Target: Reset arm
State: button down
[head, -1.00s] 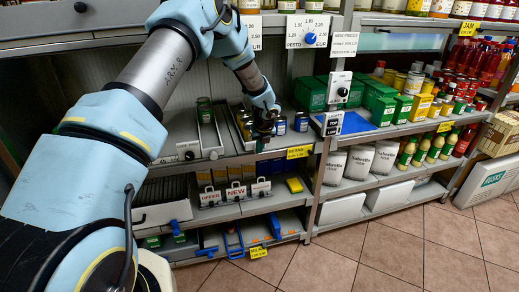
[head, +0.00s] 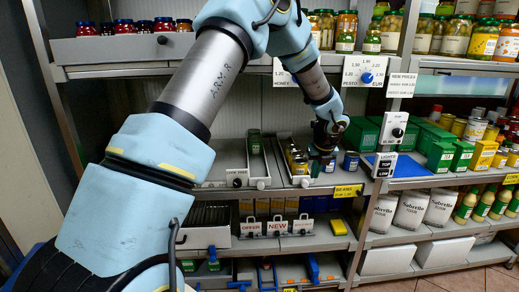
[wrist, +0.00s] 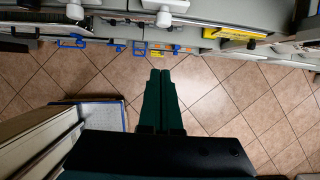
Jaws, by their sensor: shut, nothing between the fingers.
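My gripper (wrist: 161,100) shows in the wrist view with its two dark green fingers together and nothing between them. Below it there is tiled floor, and the shelf's front edge runs across the top of that view. In the head view my arm reaches out from the lower left, and my gripper (head: 318,165) points downward in front of the middle shelf.
A yellow price label (head: 348,191) marks the middle shelf edge. Below stand small signs (head: 278,227) and blue brackets (head: 312,268). Green boxes (head: 440,155) and flour bags (head: 411,210) fill the shelves to the right. A panel-sided object (wrist: 40,140) stands at the lower left of the wrist view. Floor is open below my gripper.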

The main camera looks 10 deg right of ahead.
jog(key=s+a+r+n+g+y, duration=0.1)
jog(key=s+a+r+n, duration=0.15)
jog(key=a+n, duration=0.7)
jog(key=s+a+r+n+g, duration=0.1)
jog(key=a+r+n, duration=0.2)
jog(key=a+n, duration=0.7)
jog(key=s+a+r+n, duration=0.1)
jog(key=s+a+n, duration=0.5)
jog(key=a+n, duration=0.2)
jog(key=s+a+r+n, duration=0.1)
jog(key=s+a+n, duration=0.5)
jog(key=a, duration=0.5)
jog(key=shift+s+r+n+g+h, duration=0.2)
jog(key=shift+s+n+g+h, duration=0.15)
jog(key=shift+n, duration=0.9)
